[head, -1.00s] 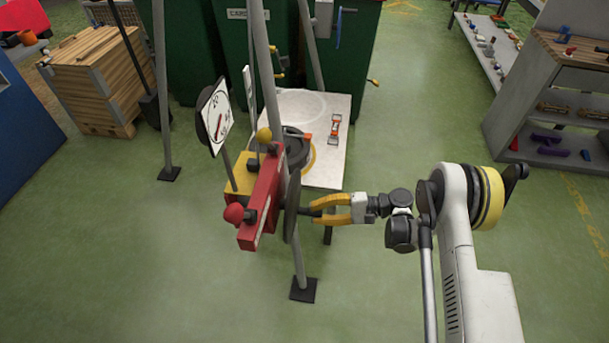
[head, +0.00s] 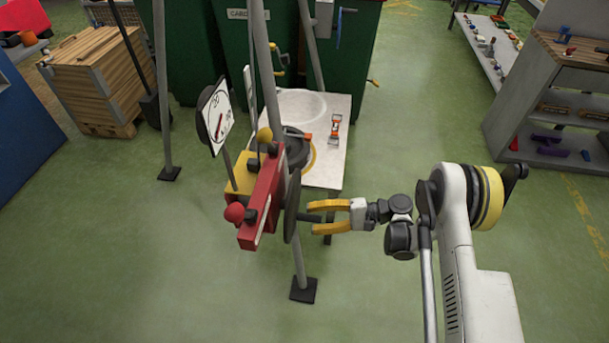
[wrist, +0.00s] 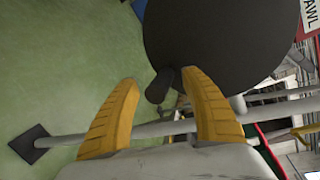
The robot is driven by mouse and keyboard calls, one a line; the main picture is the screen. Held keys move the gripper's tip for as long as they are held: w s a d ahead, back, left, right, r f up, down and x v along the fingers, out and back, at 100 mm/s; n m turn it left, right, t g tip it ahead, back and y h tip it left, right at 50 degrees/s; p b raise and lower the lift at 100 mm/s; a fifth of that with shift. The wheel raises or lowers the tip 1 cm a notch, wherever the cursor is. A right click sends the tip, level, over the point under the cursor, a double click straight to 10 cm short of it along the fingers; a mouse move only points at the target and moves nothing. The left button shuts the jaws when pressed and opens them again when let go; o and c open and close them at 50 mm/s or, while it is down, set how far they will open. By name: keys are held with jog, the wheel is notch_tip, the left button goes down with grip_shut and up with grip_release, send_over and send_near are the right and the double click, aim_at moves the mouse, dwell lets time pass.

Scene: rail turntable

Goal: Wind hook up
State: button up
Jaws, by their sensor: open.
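A red and yellow winch (head: 262,205) is mounted on a grey tripod leg, with a dark round crank wheel (head: 292,207) on its right side. A short dark handle (head: 309,217) sticks out from the wheel; it also shows in the wrist view (wrist: 158,88). My gripper (head: 314,214) is open, its two yellow fingers on either side of the handle's end, apart from it. The wrist view shows the open fingers (wrist: 162,85) with the handle tip in the gap. A white dial (head: 217,120) with a red needle stands above the winch. I cannot make out the hook.
Tripod legs with dark feet (head: 303,290) stand on the green floor around the winch. A white table (head: 325,170) with a dark ring and an orange item is behind. Green bins, a wooden crate (head: 95,80) and a shelf (head: 545,120) stand further back.

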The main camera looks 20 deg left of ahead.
jog(key=w+d, duration=0.2)
jog(key=d, duration=0.6)
dwell(0.4)
jog(key=shift+a, duration=0.1)
notch_tip(320, 180, up, 3)
jog(key=m+t, duration=0.1)
jog(key=m, duration=0.3)
jog(key=m+h, duration=0.1)
jog(key=m, duration=0.3)
jog(key=shift+w+r+t, duration=0.15)
jog(key=shift+t, duration=0.25)
jog(key=a+f+m, duration=0.1)
jog(key=a, duration=0.1)
jog(key=s+a+f+m+h, duration=0.1)
jog(key=a+m, duration=0.1)
jog(key=a, duration=0.1)
jog(key=s+a+f+m+t, duration=0.1)
jog(key=a+m, duration=0.1)
jog(key=shift+a+f+h, duration=0.2)
jog(key=shift+a+h, duration=0.1)
jog(key=shift+a, duration=0.1)
